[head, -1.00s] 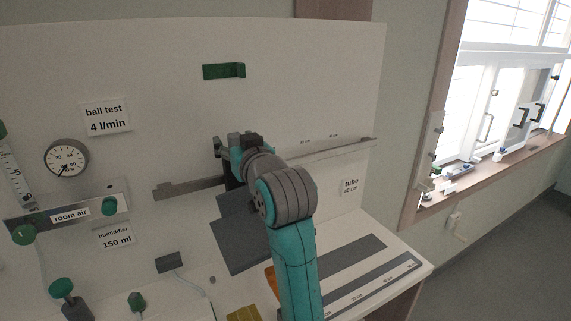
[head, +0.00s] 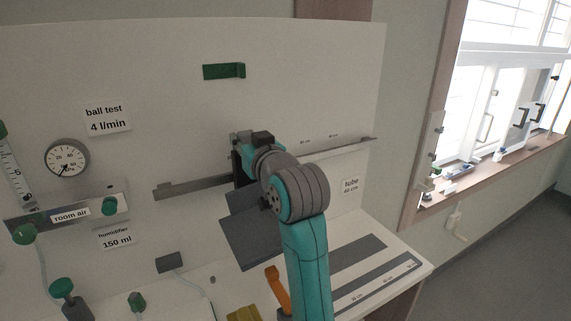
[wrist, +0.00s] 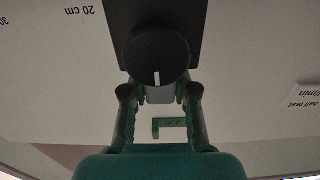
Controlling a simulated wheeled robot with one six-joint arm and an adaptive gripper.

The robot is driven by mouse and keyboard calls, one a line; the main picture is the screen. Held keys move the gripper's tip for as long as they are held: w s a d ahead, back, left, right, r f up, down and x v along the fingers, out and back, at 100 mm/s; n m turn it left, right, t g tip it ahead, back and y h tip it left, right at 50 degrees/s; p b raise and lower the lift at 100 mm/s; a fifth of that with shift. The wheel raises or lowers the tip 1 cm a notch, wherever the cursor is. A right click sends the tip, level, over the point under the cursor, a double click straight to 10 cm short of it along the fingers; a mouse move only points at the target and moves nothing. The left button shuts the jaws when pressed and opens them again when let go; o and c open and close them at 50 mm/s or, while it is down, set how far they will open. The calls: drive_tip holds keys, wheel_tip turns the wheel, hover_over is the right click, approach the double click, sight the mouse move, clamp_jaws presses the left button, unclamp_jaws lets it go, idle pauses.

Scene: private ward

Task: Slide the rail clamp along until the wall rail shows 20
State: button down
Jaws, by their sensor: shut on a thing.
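The wall rail (head: 205,184) is a grey bar running across the white panel, rising to the right in the head view. The rail clamp is a dark block with a round black knob (wrist: 157,55) bearing a white line. In the wrist view, the clamp's dark plate (wrist: 180,15) stands beside an upside-down "20 cm" mark (wrist: 80,11), which lies just to its left. My gripper (wrist: 158,93) is shut on the clamp at its knob; it also shows at the rail in the head view (head: 252,143). My arm hides part of the clamp and rail.
A green bracket (head: 223,71) is fixed above the rail. A gauge (head: 66,158) and a green-knobbed room air panel (head: 70,214) are at left. A tube label (head: 350,188) hangs below the rail at right. An orange object (head: 277,287) lies on the worktop beside my arm.

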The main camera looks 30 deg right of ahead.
drive_tip(key=shift+d, duration=3.95)
drive_tip(key=c, duration=1.3)
unclamp_jaws()
drive_tip(key=shift+o, duration=0.2)
drive_tip(key=shift+o, duration=1)
drive_tip(key=s, duration=0.8)
